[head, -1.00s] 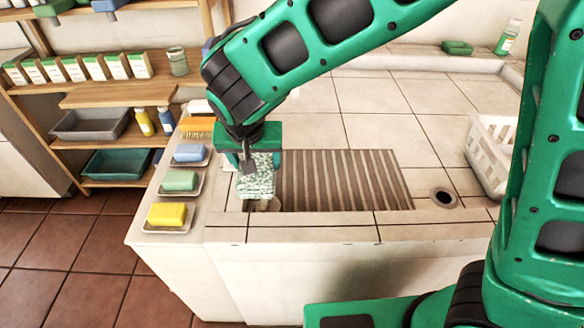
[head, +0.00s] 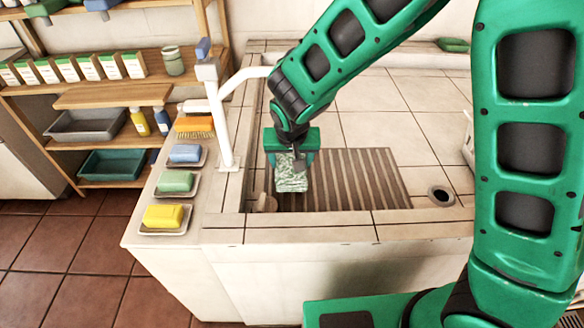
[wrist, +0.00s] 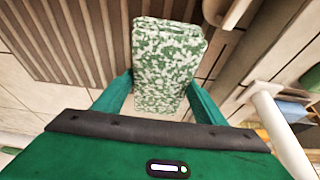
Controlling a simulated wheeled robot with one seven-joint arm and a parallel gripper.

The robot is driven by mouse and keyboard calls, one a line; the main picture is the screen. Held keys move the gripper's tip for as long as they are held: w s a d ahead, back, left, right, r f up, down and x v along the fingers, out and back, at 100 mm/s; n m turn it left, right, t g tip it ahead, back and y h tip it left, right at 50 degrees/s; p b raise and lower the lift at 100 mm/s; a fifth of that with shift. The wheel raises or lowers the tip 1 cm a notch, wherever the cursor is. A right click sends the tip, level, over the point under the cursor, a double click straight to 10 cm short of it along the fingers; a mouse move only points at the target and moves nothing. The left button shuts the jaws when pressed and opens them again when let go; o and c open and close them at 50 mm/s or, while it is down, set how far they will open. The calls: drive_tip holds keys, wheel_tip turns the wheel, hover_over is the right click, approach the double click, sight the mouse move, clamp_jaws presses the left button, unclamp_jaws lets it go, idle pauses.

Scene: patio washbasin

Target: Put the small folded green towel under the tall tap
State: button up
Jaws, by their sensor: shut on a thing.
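The small folded towel (head: 291,174) is mottled green and white. My gripper (head: 290,155) is shut on it and holds it over the basin, near the left end of the ribbed washboard (head: 360,182). In the wrist view the towel (wrist: 168,60) sticks out between my two fingers. The tall white tap (head: 226,125) stands on the basin's left rim, its spout reaching right toward my arm, which hides the spout's end. The towel is to the right of the tap's post. In the wrist view a white pipe (wrist: 280,130), probably the tap, shows at lower right.
Yellow (head: 163,216), green (head: 176,182) and blue (head: 185,153) soaps on dishes and an orange brush (head: 195,125) line the left ledge. A small beige object (head: 265,202) sits at the basin's near left corner. A drain hole (head: 441,196) is at right. The tiled basin floor (head: 385,115) behind is clear.

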drive_tip(key=shift+f, duration=1.65)
drive_tip(key=shift+f, duration=0.1)
drive_tip(key=o, duration=1.3)
drive_tip(key=shift+o, duration=0.2)
drive_tip(key=v, duration=1.2)
